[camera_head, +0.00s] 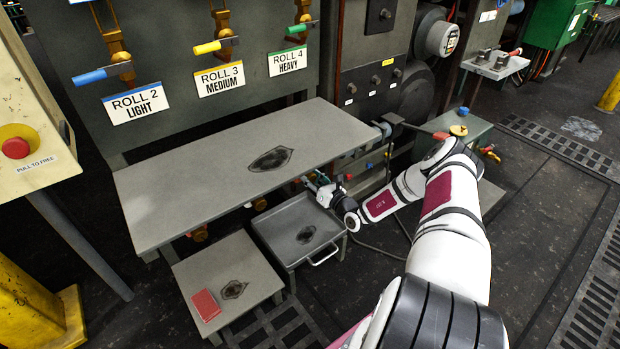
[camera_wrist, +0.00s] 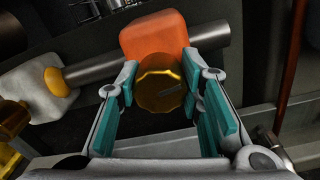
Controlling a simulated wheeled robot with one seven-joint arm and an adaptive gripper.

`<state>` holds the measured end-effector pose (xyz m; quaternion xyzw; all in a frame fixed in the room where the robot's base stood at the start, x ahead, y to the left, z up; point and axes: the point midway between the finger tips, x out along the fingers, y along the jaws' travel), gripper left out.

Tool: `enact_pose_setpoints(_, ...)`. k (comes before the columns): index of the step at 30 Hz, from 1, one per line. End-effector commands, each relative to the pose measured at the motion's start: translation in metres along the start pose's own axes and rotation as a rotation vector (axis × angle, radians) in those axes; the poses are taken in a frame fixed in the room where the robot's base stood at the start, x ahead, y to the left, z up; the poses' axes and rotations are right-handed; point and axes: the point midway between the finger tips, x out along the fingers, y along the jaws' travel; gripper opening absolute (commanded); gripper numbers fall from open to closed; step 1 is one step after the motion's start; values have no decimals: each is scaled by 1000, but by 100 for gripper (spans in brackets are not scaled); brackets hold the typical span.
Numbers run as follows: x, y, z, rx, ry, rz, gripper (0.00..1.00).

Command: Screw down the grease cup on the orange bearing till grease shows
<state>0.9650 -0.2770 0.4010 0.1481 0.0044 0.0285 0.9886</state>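In the wrist view the orange bearing (camera_wrist: 153,33) is a rounded block on a grey shaft. The gold grease cup (camera_wrist: 160,84) is on its near side, with a ridged rim and a faint mark on its face. My gripper (camera_wrist: 160,85) has teal-padded fingers spread to the left and right of the cup. I cannot tell whether the pads touch it. No grease is visible. In the head view my gripper (camera_head: 313,181) reaches beneath the right end of the grey table, where the bearing and cup are too small or hidden to make out.
In the wrist view a pale block with a yellow cup (camera_wrist: 54,80) stands left along the shaft. In the head view the grey table (camera_head: 170,210) is above my gripper. A stained tray with a handle (camera_head: 323,256) and a low stand with a red block (camera_head: 206,305) are nearby.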

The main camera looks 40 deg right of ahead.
Motion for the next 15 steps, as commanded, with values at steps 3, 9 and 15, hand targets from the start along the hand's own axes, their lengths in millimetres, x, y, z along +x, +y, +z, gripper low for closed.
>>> enact_pose_setpoints(3,0,0,0,4,0,1,6)
enact_pose_setpoints(9,0,0,0,53,-2,1,6)
enact_pose_setpoints(15,0,0,0,174,-5,0,6)
